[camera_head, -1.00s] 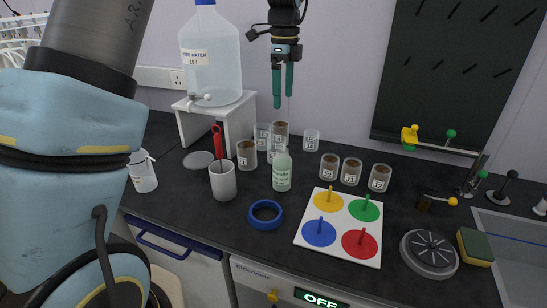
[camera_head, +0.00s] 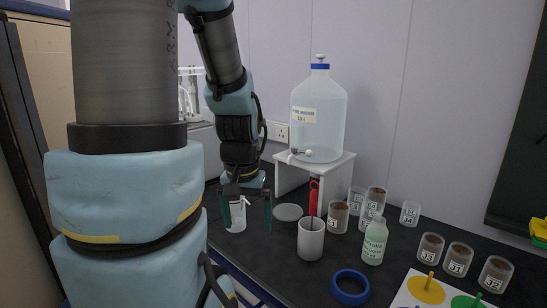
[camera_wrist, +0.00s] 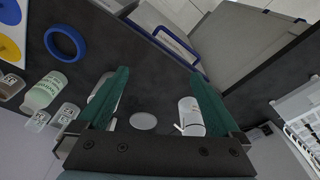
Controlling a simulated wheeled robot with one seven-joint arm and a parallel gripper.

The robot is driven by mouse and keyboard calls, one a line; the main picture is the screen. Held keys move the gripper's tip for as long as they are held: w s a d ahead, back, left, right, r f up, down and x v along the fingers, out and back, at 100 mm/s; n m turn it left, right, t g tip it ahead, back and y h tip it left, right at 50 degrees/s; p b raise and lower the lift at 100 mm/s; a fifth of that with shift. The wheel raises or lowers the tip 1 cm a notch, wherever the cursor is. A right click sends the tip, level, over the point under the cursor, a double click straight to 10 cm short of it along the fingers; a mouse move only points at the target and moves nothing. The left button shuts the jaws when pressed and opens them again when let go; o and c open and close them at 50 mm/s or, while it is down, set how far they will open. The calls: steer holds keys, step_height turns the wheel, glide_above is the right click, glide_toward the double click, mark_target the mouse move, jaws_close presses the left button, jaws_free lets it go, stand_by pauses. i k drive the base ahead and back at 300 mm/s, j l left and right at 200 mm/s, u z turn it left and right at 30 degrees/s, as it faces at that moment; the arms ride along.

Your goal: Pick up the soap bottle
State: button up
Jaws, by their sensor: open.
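A small white bottle (camera_head: 237,217) with a spout on top stands on the dark counter left of the white stand; it looks like the soap bottle. My gripper (camera_head: 247,213) points down with its two green fingers open and empty. In the head view the bottle shows between the fingers, but I cannot tell how far behind them it is. In the wrist view the bottle (camera_wrist: 188,116) shows beside the right finger of my gripper (camera_wrist: 159,75), partly covered by it. A pale green labelled bottle (camera_head: 374,243) stands farther right.
A grey cup (camera_head: 311,241) with a red-handled tool stands right of my gripper. Behind are a flat grey disc (camera_head: 288,212), a white stand (camera_head: 283,177) with a water jug (camera_head: 318,115), and several labelled jars. A blue ring (camera_head: 350,288) lies in front.

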mark_target(375, 238)
steer(key=u, duration=0.6)
steer(key=k+l+u, duration=0.2)
steer(key=k+u, duration=0.25)
steer(key=k+l+u, duration=0.1)
steer(key=k+u, duration=0.45)
steer(key=k, duration=0.4)
steer(key=k+j+u, duration=0.1)
steer(key=k, duration=0.4)
